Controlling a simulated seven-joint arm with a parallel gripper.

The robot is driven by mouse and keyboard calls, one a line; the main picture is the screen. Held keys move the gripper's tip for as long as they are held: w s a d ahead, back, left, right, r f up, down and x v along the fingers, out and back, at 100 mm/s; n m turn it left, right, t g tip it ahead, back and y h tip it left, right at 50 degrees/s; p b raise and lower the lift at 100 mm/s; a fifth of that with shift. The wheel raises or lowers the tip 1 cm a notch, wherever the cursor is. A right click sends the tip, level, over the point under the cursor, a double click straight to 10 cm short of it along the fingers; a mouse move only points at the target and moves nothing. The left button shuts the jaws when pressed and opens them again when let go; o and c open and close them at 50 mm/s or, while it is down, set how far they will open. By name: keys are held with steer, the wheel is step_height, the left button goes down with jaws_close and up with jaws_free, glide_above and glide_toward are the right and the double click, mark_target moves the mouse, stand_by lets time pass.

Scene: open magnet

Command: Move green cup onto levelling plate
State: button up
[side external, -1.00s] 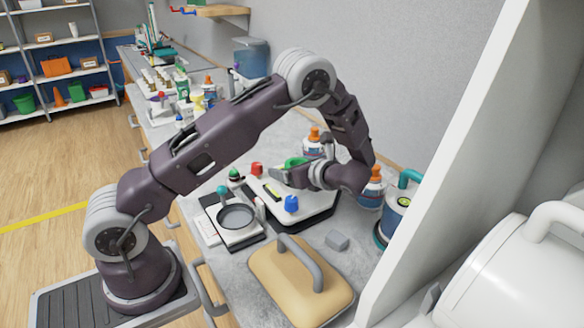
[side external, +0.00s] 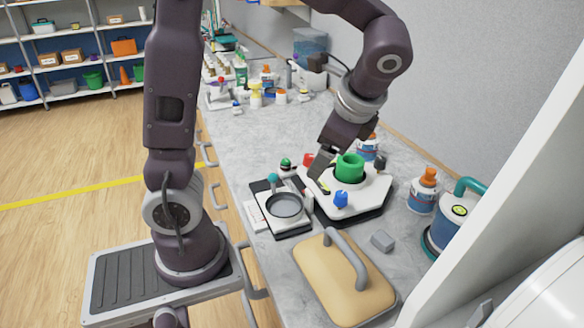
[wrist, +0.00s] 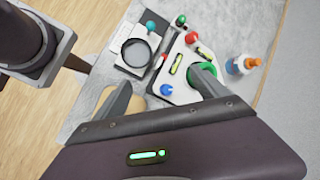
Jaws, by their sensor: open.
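The plate carries a yellow bubble vial (side external: 323,187), a red knob (side external: 309,160), a blue knob (side external: 341,199) and a dark knob (side external: 380,163). My gripper (wrist: 162,80) is open, with its fingers spread. In the side view it is just left of the cup, over the plate. I cannot tell whether the overlapping finger touches the cup or reaches inside it.
A black-and-white device with a round dish (side external: 284,205) stands left of the plate. A tan block with a grey handle (side external: 340,280) and a small grey block (side external: 382,241) are in front. Orange-capped bottles (side external: 423,190) stand behind and right.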

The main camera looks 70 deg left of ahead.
steer(key=s+d+r+n+t+h, duration=0.3)
steer(key=s+d+n+t+h, duration=0.2)
steer(key=s+d+n, duration=0.3)
steer(key=s+n+h, duration=0.1)
steer(key=s, duration=0.3)
steer(key=shift+s+r+t, duration=0.2)
steer(key=shift+s+t, duration=0.15)
steer(key=shift+t, duration=0.05)
